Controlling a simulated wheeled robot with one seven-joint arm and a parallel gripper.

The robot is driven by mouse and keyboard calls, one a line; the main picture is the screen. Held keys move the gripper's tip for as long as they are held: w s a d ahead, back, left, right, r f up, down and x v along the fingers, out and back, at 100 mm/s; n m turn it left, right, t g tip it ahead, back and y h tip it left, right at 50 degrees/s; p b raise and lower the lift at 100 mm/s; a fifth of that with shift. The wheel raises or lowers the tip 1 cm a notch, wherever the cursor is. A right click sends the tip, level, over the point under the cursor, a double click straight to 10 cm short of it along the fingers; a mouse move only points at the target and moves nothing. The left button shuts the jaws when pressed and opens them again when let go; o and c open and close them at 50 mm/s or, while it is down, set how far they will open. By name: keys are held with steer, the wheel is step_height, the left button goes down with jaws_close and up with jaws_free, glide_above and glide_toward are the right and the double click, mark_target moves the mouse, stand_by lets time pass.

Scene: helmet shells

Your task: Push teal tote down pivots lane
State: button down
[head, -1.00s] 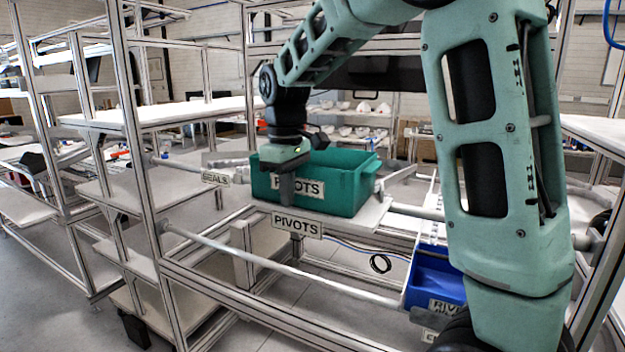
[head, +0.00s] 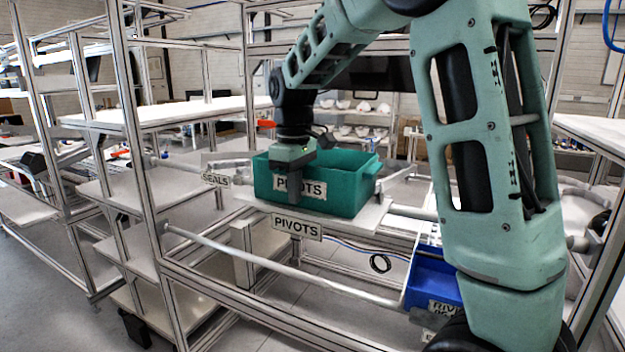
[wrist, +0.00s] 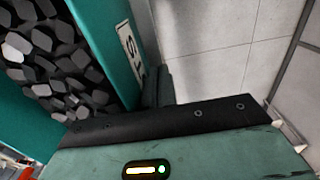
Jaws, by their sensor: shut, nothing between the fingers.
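The teal tote (head: 338,192) sits on the white pivots lane board (head: 372,220), with a PIVOTS label on its front wall. In the wrist view the tote's teal wall (wrist: 98,35) shows at left, with dark grey lumpy parts (wrist: 50,55) inside. My gripper (head: 294,200) points down in front of the tote's labelled wall and partly covers it. In the wrist view my shut, empty fingers (wrist: 158,85) are close beside that wall. I cannot tell whether they touch it. A PIVOTS plate (head: 296,226) hangs on the lane's front edge.
A SEALS plate (head: 215,178) marks the lane to the left. A blue tote (head: 434,276) sits lower at right, behind my arm. Metal frame rails (head: 280,262) run below and in front of the lane. Bare floor (wrist: 215,50) shows beside the tote.

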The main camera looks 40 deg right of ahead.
steer(key=shift+w+d+p, duration=0.6)
steer(key=shift+w+d, duration=0.05)
steer(key=shift+d, duration=1.1)
steer(key=shift+w+d+p, duration=0.6)
steer(key=shift+d, duration=1.1)
steer(key=shift+w+d+p, duration=0.6)
steer(key=shift+w+d, duration=0.05)
steer(key=shift+d, duration=1.1)
step_height(320, 180, up, 8)
steer(key=s+a+p, duration=0.1)
steer(key=a+p, duration=0.2)
steer(key=p, duration=0.2)
steer(key=shift+p, duration=0.3)
